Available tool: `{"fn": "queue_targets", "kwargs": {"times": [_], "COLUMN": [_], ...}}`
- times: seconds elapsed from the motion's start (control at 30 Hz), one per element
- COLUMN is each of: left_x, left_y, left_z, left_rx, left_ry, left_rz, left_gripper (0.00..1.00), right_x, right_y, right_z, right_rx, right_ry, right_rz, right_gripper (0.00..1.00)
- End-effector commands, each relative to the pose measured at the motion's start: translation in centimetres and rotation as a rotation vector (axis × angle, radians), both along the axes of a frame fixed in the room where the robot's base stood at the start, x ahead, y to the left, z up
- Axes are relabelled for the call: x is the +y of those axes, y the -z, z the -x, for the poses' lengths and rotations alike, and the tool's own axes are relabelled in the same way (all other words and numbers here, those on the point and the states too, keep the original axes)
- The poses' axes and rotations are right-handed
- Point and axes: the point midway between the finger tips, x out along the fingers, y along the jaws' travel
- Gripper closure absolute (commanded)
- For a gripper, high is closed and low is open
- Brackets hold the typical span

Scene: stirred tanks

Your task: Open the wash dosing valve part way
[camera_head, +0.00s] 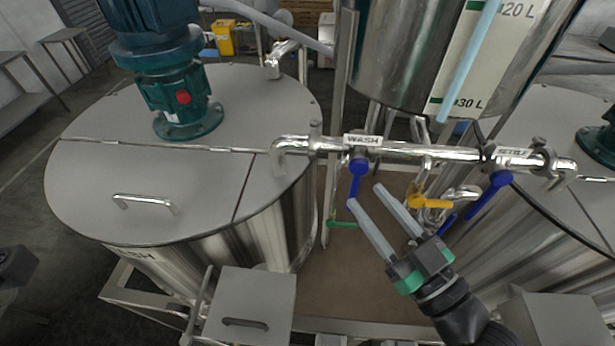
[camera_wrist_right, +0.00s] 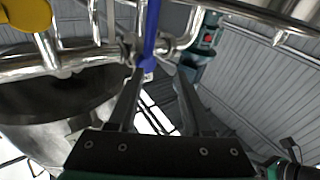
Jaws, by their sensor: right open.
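The wash dosing valve has a blue lever (camera_head: 357,176) under the WASH label (camera_head: 361,141) on the horizontal steel pipe. The lever hangs down, roughly across the pipe. My right gripper (camera_head: 364,195) is open, with its two long grey fingers pointing up at the lever's lower end. In the right wrist view the blue lever (camera_wrist_right: 150,38) stands just beyond the open fingertips (camera_wrist_right: 158,75), nearer the left finger. I cannot tell whether a finger touches it.
A second blue lever (camera_head: 489,194) hangs at the SETTLE label (camera_head: 514,153). A yellow lever (camera_head: 428,202) and a green lever (camera_head: 342,225) sit close by and below. A lidded tank (camera_head: 90,170) stands left; a graduated vessel (camera_head: 400,60) hangs above the pipe.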

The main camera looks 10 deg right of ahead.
Motion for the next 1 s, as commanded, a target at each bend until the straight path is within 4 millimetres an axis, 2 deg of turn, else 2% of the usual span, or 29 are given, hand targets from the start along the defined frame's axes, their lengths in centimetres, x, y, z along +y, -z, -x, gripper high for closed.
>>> {"fn": "queue_targets", "kwargs": {"times": [0.03,0.1,0.2,0.37,0.47,0.7,0.9,1.0], "left_x": [0.0,0.0,0.0,0.0,0.0,0.0,0.0,0.0], "left_y": [-0.5,-0.6,-0.7,-0.5,0.1,2.1,0.9,0.8], "left_z": [0.0,0.0,0.0,0.0,0.0,0.0,0.0,0.0], "left_rx": [0.0,0.0,0.0,0.0,0.0,0.001,0.0,0.0], "left_ry": [0.0,0.0,0.0,0.0,0.0,0.0,0.0,0.0], "left_rz": [0.0,0.0,0.0,0.0,0.0,0.0,0.0,0.0], "left_gripper": [0.5,0.5,0.5,0.5,0.5,0.5,0.5,0.5], "right_x": [-0.8,-1.6,-2.3,-2.4,-2.1,-0.6,0.3,0.5], "right_y": [2.5,4.9,6.2,6.3,6.4,6.4,6.0,6.0], "right_z": [0.5,1.1,1.5,1.1,0.1,-4.8,-8.4,-9.4], "right_rx": [0.067,0.124,0.157,0.154,0.152,0.152,0.155,0.154], "right_ry": [0.014,0.034,0.053,0.056,0.055,0.054,0.056,0.057], "right_rz": [-0.016,-0.026,-0.032,-0.031,-0.032,-0.032,-0.032,-0.031], "right_gripper": [0.5,0.5,0.5,0.5,0.5,0.5,0.5,0.5]}}
